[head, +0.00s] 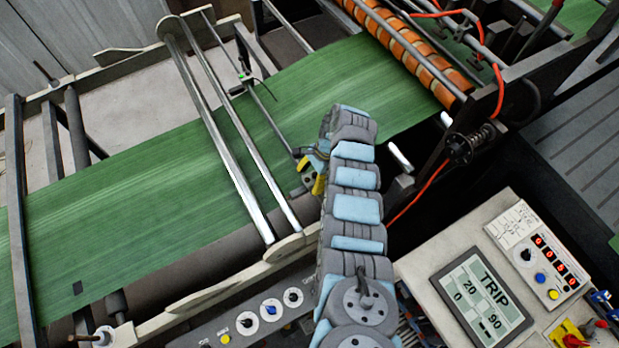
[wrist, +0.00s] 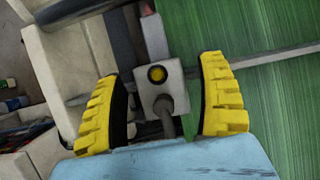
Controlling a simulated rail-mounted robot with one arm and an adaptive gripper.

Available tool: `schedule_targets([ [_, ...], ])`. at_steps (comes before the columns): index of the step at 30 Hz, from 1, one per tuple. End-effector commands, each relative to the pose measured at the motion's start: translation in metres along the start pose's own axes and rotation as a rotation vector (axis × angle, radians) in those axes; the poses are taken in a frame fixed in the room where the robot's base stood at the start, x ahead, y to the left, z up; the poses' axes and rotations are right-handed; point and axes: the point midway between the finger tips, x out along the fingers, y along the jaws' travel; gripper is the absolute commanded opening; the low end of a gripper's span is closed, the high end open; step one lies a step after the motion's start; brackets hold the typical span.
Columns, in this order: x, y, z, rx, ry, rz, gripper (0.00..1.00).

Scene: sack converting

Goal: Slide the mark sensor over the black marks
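A small grey block with a round amber face and a cable, apparently the mark sensor (wrist: 160,88), sits between my fingers in the wrist view. My gripper (wrist: 168,106) is open, with one yellow finger on each side of the block and a narrow gap on both sides. In the head view my gripper (head: 311,174) is at the near edge of the green web (head: 150,170), at the thin cross rod's near end; the block is mostly hidden there.
Another small device with a green light (head: 245,77) sits on the rod toward the far side. Two shiny bars (head: 225,140) cross the web left of my gripper. Orange rollers (head: 410,50) stand at upper right.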

Motion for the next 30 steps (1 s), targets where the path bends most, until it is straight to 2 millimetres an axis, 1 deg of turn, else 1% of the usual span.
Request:
schedule_targets([
  [1, 0.0, 0.0, 0.0, 0.0, 0.0, 0.0, 0.59],
  [2, 0.0, 0.0, 0.0, 0.0, 0.0, 0.0, 0.5],
  [3, 0.0, 0.0, 0.0, 0.0, 0.0, 0.0, 0.39],
  [5, 0.0, 0.0, 0.0, 0.0, 0.0, 0.0, 0.22],
  [6, 0.0, 0.0, 0.0, 0.0, 0.0, 0.001, 0.1],
  [7, 0.0, 0.0, 0.0, 0.0, 0.0, 0.001, 0.05],
  [14, 0.002, -0.001, -0.001, 0.0, 0.0, 0.001, 0.05],
  [21, 0.006, -0.013, -0.003, -0.002, 0.001, 0.004, 0.05],
  [30, 0.007, -0.032, -0.003, -0.002, 0.0, 0.006, 0.05],
])
